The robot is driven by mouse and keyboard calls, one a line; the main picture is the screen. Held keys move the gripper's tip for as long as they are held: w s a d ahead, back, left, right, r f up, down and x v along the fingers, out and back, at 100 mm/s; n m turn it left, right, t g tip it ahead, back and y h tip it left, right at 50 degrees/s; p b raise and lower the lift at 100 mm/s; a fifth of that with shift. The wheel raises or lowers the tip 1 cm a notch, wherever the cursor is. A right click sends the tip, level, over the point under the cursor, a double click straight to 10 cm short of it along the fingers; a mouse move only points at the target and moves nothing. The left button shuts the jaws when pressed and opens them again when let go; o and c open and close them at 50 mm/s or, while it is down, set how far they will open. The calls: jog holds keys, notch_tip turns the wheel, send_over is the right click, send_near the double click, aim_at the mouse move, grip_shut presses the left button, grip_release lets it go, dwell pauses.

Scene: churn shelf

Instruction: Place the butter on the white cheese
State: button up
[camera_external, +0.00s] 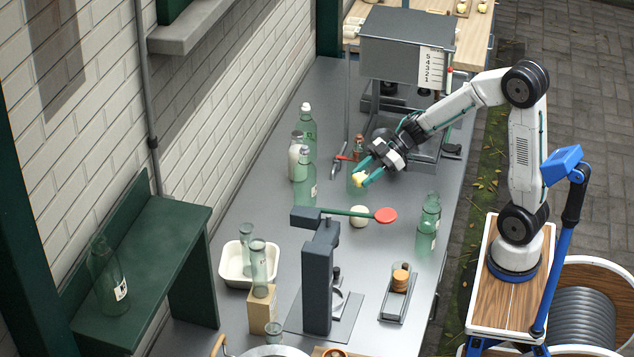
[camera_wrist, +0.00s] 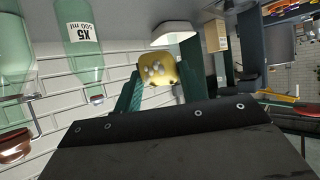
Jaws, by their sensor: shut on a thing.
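My gripper (camera_external: 363,175) is shut on a small yellow lump, the butter (camera_external: 357,180), and holds it above the grey bench. In the wrist view the butter (camera_wrist: 157,72) sits between the two green fingers and shows a few pale spots on its face. A round, pale cream ball, which looks like the white cheese (camera_external: 359,216), is on the bench below the butter in the picture, just behind a red-tipped green lever. The butter and the ball are apart. I cannot make out the ball in the wrist view.
Green bottles (camera_external: 305,178) stand left of my gripper, and another green bottle (camera_external: 428,225) stands at the right edge. A dark stand (camera_external: 320,275) carries the lever (camera_external: 385,215). A white tub (camera_external: 233,272) and a wooden block (camera_external: 262,309) are at the front left.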

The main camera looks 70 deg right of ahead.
aim_at(364, 209)
jog(key=f, duration=0.9)
jog(key=shift+d+f, duration=0.25)
jog(key=shift+f, duration=0.1)
jog(key=shift+f, duration=0.15)
jog(key=o, duration=1)
jog(key=shift+c, duration=0.2)
